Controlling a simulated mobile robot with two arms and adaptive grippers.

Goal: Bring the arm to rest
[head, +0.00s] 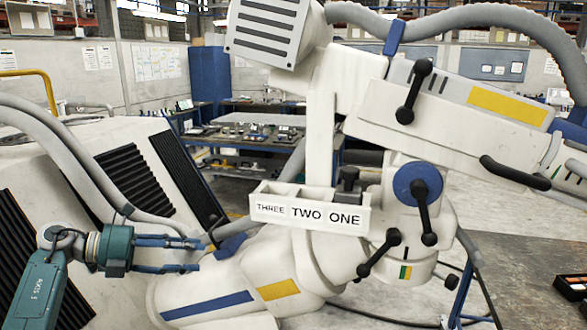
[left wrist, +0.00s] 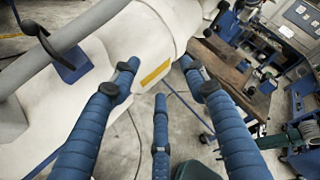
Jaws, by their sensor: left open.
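Black levers show on the upper beam (head: 413,92), at the blue round joint (head: 415,184) and lower down (head: 380,253). My left gripper (head: 200,256) is open, its blue fingers pointing right beside the lower section; contact cannot be told. In the left wrist view my fingers (left wrist: 160,80) are spread and empty, with the white body (left wrist: 118,50) beyond them. My right gripper is not in view.
A white holder (head: 310,212) labelled THREE, TWO, ONE sits at the centre. Grey hoses (head: 480,22) loop over the top and left. A white vented housing (head: 75,150) stands left. Workbenches (head: 250,140) stand behind; a wooden tabletop (head: 530,270) is at right.

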